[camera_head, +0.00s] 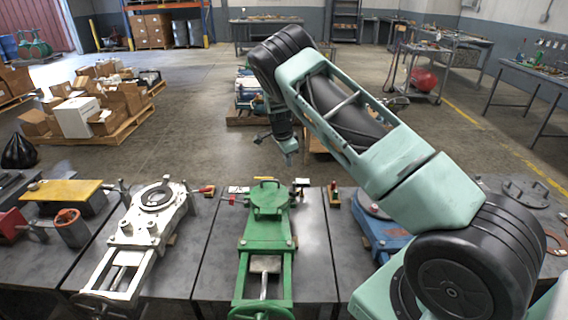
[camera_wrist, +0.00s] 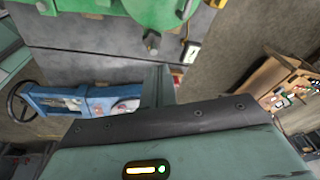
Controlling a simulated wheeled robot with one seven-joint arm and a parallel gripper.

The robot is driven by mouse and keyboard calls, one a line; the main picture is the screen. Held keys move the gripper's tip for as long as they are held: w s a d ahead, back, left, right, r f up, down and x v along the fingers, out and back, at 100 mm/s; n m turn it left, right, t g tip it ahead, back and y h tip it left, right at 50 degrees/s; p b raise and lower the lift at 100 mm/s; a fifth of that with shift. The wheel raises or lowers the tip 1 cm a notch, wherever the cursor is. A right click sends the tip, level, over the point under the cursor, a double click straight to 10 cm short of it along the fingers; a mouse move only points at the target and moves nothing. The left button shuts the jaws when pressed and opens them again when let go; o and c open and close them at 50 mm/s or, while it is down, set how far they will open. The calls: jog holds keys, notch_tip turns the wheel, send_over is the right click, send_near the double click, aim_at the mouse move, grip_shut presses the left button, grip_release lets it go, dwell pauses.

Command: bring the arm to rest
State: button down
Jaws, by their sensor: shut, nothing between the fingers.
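My arm, pale green with black joints, rises from the lower right of the head view and bends over at the top. My gripper (camera_head: 289,160) hangs from its far end, pointing down, beyond the back edge of the bench. Its fingers are together and hold nothing. In the wrist view the closed fingers (camera_wrist: 158,78) show above the dark edge of the wrist housing. The gripper is apart from the green machine vise (camera_head: 268,205), which stands on the bench nearer to me.
A white vise (camera_head: 150,215) stands left of the green one. A blue vise (camera_head: 385,232) is partly hidden behind my arm. Small tools lie along the bench's back edge. A pallet with cartons (camera_head: 88,112) stands on the floor at left. Open floor (camera_head: 200,120) lies beyond the bench.

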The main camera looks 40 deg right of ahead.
dwell(0.6)
jog(key=s+a+r+n+y, duration=0.1)
jog(key=s+a+r+n, duration=0.45)
jog(key=a, duration=0.55)
jog(key=s+a+r+n+y, duration=0.2)
jog(key=s+a+r+n, duration=0.3)
jog(key=a, duration=0.6)
jog(key=s+a+r+n+y, duration=0.1)
jog(key=s+a+r+n, duration=0.5)
jog(key=a, duration=0.5)
jog(key=s+a+r+n, duration=0.1)
jog(key=s+n, duration=0.4)
jog(key=s, duration=0.8)
jog(key=s+a+r+n+h, duration=0.1)
jog(key=s+n, duration=0.5)
jog(key=s, duration=0.7)
jog(key=a+r, duration=0.1)
jog(key=a, duration=0.1)
jog(key=shift+s+a+r, duration=0.2)
jog(key=shift+s+a, duration=0.05)
jog(key=shift+a, duration=0.15)
